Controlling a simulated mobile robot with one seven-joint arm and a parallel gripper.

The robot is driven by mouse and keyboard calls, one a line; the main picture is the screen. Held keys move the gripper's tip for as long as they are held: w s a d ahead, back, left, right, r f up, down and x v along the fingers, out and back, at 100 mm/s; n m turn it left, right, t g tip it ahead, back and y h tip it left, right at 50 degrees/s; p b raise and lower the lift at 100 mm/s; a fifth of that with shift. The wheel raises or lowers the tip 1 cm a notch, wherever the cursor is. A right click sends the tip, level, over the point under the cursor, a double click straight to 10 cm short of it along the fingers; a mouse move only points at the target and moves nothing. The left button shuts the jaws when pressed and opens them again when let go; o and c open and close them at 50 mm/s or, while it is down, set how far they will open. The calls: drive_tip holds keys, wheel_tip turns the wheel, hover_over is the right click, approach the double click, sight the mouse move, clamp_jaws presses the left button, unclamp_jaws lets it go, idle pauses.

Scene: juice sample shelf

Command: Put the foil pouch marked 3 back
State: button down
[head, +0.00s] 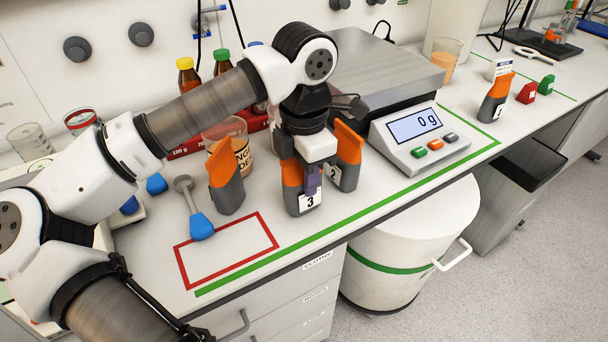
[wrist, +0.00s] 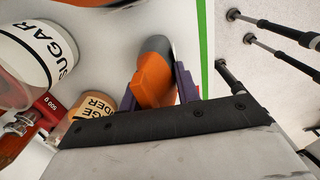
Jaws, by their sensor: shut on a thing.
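The foil pouch marked 3 (head: 304,200) has an orange top, a grey body and a white label with a 3. My gripper (head: 313,181) is over it with purple fingers, shut on its orange upper part. The pouch is upright near the bench's front; I cannot tell if its base touches the bench. In the wrist view the pouch's orange top (wrist: 155,78) sits between the purple fingers (wrist: 158,92). Another orange and grey pouch (head: 347,160) stands close on the right, its label partly hidden. A further pouch (head: 226,185) stands on the left.
A scale (head: 420,140) reading 0 g stands right of the pouches. A red outlined rectangle (head: 228,250) with a blue-handled scoop (head: 201,226) at its edge is left. A labelled jar (head: 238,150) is behind. Another pouch (head: 494,100) stands at far right, past the scale.

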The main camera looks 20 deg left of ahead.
drive_tip(key=shift+f, duration=0.15)
drive_tip(key=c, duration=1)
unclamp_jaws()
wheel_tip(320, 180, up, 12)
drive_tip(key=shift+s+r+b, duration=0.1)
drive_tip(key=shift+r+b, duration=0.1)
drive_tip(key=shift+b, duration=0.2)
